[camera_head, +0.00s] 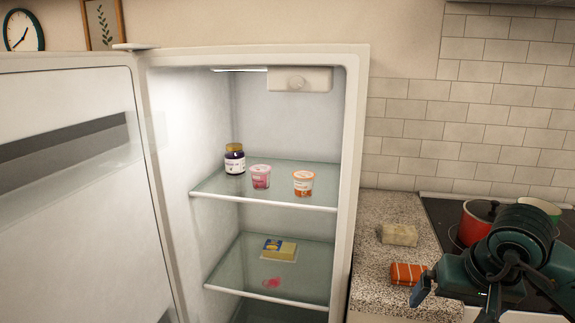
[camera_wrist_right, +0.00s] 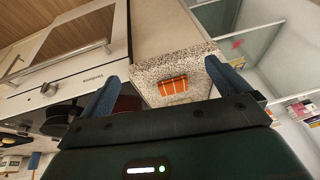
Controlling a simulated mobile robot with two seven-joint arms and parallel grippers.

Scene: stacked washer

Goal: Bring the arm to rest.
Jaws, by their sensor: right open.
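My right gripper (camera_head: 455,290) shows at the lower right of the head view, in front of the stove and counter. In the wrist view its two blue fingers (camera_wrist_right: 160,88) are wide apart with nothing held between them. An orange striped packet (camera_head: 408,273) lies on the speckled counter (camera_head: 385,215); it also shows in the wrist view (camera_wrist_right: 173,86), beyond the fingers and apart from them. My left gripper is in neither view.
The fridge stands open, its door (camera_head: 75,190) at the left. Its upper shelf (camera_head: 265,199) holds a dark jar (camera_head: 235,159) and two cups; a yellow packet (camera_head: 279,249) lies below. A beige block (camera_head: 399,235) lies on the counter. A red pot (camera_head: 474,222) stands on the stove (camera_head: 440,212).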

